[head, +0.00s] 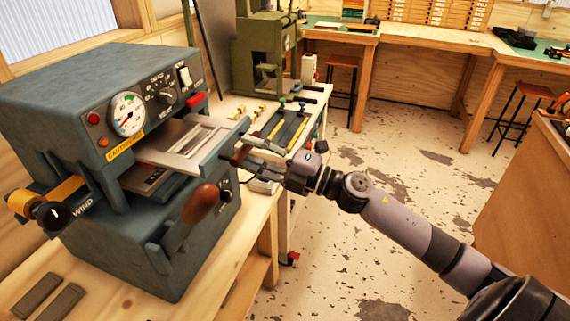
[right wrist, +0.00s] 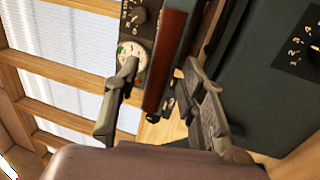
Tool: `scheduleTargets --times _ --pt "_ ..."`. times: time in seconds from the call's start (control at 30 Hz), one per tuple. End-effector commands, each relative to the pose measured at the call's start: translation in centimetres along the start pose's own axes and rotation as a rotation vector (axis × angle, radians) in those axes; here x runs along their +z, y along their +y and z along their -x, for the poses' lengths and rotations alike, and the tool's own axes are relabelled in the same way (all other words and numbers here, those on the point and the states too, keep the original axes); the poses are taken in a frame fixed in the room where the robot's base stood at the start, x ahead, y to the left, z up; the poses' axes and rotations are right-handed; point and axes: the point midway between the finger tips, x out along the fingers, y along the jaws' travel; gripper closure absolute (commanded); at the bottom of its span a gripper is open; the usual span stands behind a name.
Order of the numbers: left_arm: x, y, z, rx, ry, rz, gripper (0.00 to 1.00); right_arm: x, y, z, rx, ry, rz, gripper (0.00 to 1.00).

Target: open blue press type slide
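The blue press (head: 75,95) stands on the bench at the left of the head view. Its slide (head: 190,145) sticks out to the right of the housing, with a metal plate and a blue-grey front panel (head: 215,152). A brown handle (head: 238,155) is at the front of the slide. My right gripper (head: 262,160) is at this handle. In the right wrist view a brown bar, the handle (right wrist: 168,62), runs between the two spread fingers, with gaps showing at both sides. The fingers look open around it. My left gripper is not in view.
A brown lever knob (head: 199,204) sits low in front of the press, below the slide. A green press (head: 262,55) and a tray of tools (head: 285,130) stand behind my right gripper. The floor (head: 380,230) at the right is clear.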

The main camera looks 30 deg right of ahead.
Motion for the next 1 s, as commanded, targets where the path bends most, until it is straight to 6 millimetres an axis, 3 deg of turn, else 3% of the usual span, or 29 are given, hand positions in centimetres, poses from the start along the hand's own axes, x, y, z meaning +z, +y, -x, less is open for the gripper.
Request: scheduleTargets --times 0.53,0.73,1.0 --pt "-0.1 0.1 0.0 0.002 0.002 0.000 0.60 0.0 -0.1 8.4 -0.002 -0.002 -0.002 0.62" --pt "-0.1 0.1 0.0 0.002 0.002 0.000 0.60 0.0 -0.1 9.7 -0.001 -0.001 -0.002 0.62" --pt "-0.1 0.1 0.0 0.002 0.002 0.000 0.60 0.0 0.0 9.9 0.000 0.000 0.000 0.62"
